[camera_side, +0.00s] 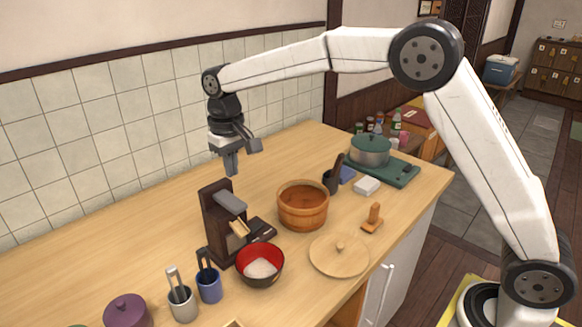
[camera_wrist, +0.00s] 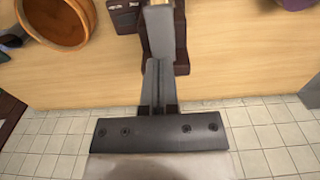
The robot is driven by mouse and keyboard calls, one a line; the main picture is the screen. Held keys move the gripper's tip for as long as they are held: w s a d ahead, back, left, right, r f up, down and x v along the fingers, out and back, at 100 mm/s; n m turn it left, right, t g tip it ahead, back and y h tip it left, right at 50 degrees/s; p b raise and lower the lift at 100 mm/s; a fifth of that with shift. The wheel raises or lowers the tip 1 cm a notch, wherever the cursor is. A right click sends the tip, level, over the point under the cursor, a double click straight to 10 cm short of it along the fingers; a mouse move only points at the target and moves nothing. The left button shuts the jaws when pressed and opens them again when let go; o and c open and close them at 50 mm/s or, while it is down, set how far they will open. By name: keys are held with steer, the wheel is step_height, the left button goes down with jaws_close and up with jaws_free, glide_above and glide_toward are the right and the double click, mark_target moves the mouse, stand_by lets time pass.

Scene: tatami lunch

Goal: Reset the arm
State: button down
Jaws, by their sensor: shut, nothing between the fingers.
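My gripper (camera_side: 232,168) hangs at the end of my raised arm, pointing down, above the back part of the wooden counter near the tiled wall. It is shut and empty. In the wrist view its closed fingers (camera_wrist: 158,70) show in the middle, in front of a dark wooden stand. In the side view this dark wooden stand (camera_side: 212,220), with a grey top part, stands upright on the counter below my gripper, with a visible gap between them.
A wooden tub (camera_side: 303,206), a red-lined bowl (camera_side: 260,264) with white contents and a round wooden lid (camera_side: 339,255) stand near the stand. Utensil cups (camera_side: 182,302) and a purple pot (camera_side: 127,311) are at front left. A green pot (camera_side: 370,150) sits at the back right.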

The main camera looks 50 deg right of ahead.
steer(key=s+d+f+t, duration=0.1)
steer(key=s+d+f, duration=0.2)
steer(key=s, duration=0.5)
steer(key=s+d+f, duration=0.4)
steer(key=s, duration=0.4)
steer(key=s+d+f+t, duration=0.1)
steer(key=s+d+f, duration=0.3)
steer(key=s, duration=0.4)
steer(key=shift+s+t, duration=0.3)
